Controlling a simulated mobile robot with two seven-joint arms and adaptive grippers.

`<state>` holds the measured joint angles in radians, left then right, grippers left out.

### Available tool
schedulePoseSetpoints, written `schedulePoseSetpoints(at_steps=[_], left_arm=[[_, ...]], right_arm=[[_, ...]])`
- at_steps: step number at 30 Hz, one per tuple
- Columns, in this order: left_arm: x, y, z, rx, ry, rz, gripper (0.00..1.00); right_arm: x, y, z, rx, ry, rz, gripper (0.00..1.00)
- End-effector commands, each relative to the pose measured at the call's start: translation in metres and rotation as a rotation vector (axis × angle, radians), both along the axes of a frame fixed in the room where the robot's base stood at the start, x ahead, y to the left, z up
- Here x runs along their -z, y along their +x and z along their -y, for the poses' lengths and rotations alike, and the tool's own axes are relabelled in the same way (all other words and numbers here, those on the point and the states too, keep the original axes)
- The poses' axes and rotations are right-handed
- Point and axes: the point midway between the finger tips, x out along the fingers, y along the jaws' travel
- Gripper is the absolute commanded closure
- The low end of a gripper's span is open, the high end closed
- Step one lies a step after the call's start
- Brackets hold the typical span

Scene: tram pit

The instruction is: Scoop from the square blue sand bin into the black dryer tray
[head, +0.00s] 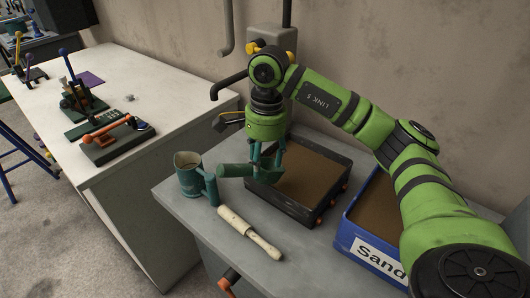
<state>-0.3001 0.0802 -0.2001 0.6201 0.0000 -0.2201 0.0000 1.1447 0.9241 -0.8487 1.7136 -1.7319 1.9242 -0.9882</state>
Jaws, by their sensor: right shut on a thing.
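The square blue sand bin (352,244), labelled "Sand", stands at the right of the grey bench with brown sand in it. My right arm hides part of it. The black dryer tray (305,214) lies left of the bin, with a flat brown surface inside. My right gripper (266,165) points down over the tray's left side, shut on a teal scoop (236,171). The scoop extends left past the tray's rim. I cannot tell whether the scoop holds sand or touches the tray. My left gripper is out of view.
A teal mug-like vessel (188,181) stands left of the tray. A pale wooden-handled tool (249,231) lies in front of the tray. A wall with pipes rises behind. A white table (145,88) with several lever tools stands at the left.

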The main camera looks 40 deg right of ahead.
Motion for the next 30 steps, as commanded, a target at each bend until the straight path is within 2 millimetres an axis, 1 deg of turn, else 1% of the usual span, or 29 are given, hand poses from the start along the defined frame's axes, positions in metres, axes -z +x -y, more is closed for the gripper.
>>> schedulePoseSetpoints(at_steps=[1,2,3,8,11,30], left_arm=[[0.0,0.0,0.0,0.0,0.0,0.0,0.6],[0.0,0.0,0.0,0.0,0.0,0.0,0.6],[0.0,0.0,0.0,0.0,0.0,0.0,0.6],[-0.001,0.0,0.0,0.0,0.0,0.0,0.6],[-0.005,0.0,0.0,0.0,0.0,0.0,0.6],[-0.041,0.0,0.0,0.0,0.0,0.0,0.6]], right_arm=[[0.0,0.0,0.0,0.001,0.001,0.0,0.5],[0.0,0.0,0.0,0.001,0.002,0.0,0.62],[0.0,0.0,0.0,0.001,0.002,0.0,0.76],[-0.001,0.0,0.0,0.0,0.003,0.0,0.76],[-0.006,0.0,0.0,0.0,0.004,0.0,0.76],[-0.058,0.0,0.0,0.0,0.004,0.0,0.76]])
